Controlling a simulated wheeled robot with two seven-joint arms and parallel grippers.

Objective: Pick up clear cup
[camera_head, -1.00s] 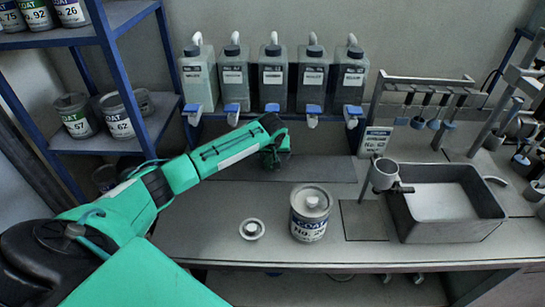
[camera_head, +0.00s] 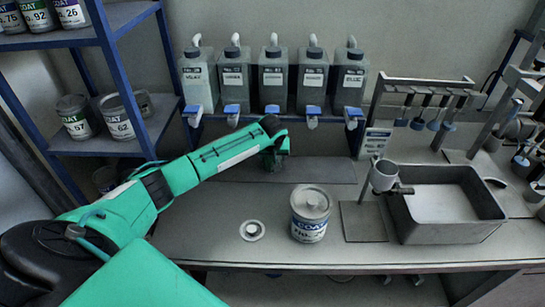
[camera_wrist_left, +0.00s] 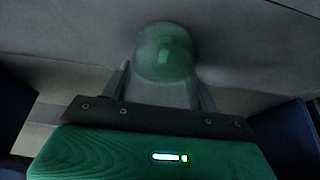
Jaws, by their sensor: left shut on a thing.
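My left gripper (camera_head: 274,157) reaches in from the left over the back of the bench, below the row of bottles. In the left wrist view its two fingers stand on either side of a clear cup (camera_wrist_left: 165,55), and it is shut on it. The cup looks see-through with a greenish tint and a round end facing away from the palm. In the head view the cup cannot be made out, hidden by the gripper. My right gripper is not in view.
Several grey bottles with blue taps (camera_head: 273,78) hang behind the gripper. A labelled can (camera_head: 311,214) and a small white round piece (camera_head: 252,230) stand on the bench (camera_head: 200,225). A metal basin (camera_head: 455,235) is at right, a blue shelf of cans (camera_head: 160,130) at left.

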